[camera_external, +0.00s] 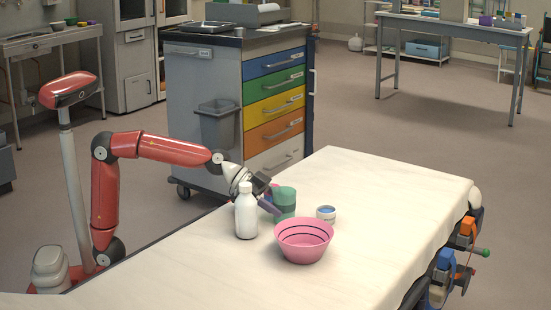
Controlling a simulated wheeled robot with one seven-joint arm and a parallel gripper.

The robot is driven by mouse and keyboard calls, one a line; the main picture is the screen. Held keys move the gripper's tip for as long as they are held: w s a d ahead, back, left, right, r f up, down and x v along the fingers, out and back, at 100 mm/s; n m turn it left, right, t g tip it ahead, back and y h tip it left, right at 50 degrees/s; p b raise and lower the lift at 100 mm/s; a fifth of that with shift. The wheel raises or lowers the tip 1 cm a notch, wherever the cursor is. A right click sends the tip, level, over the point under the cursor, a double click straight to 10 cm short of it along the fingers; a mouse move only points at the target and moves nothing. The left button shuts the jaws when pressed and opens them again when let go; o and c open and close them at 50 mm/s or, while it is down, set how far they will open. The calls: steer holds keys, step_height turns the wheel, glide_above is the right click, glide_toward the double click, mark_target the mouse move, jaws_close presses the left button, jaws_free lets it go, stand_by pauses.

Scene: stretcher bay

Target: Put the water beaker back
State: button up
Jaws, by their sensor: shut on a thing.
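The green beaker (286,204) stands upright on, or just above, the pale stretcher sheet, behind the pink bowl. I take it to be the water beaker; whether it holds water cannot be seen. My gripper (272,206) reaches in from the left, tilted down, and is shut on the beaker's left side. The far finger is hidden. A white bottle (246,213) stands close to the left of my gripper. Whether the beaker's base touches the sheet is unclear.
A pink bowl (304,241) stands in front and a small white jar (326,215) to the right. A pink thing (272,188) is mostly hidden behind my gripper. The stretcher (400,203) is bare at right. A drawer cart (207,100) stands behind.

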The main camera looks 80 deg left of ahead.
steer(key=shift+f, duration=0.15)
steer(key=o, duration=1.1)
steer(key=shift+c, duration=0.2)
steer(key=shift+r, duration=0.35)
steer(key=v, duration=1.1)
steer(key=shift+f, duration=0.1)
steer(key=shift+s+a, duration=0.25)
steer(key=shift+s, duration=0.15)
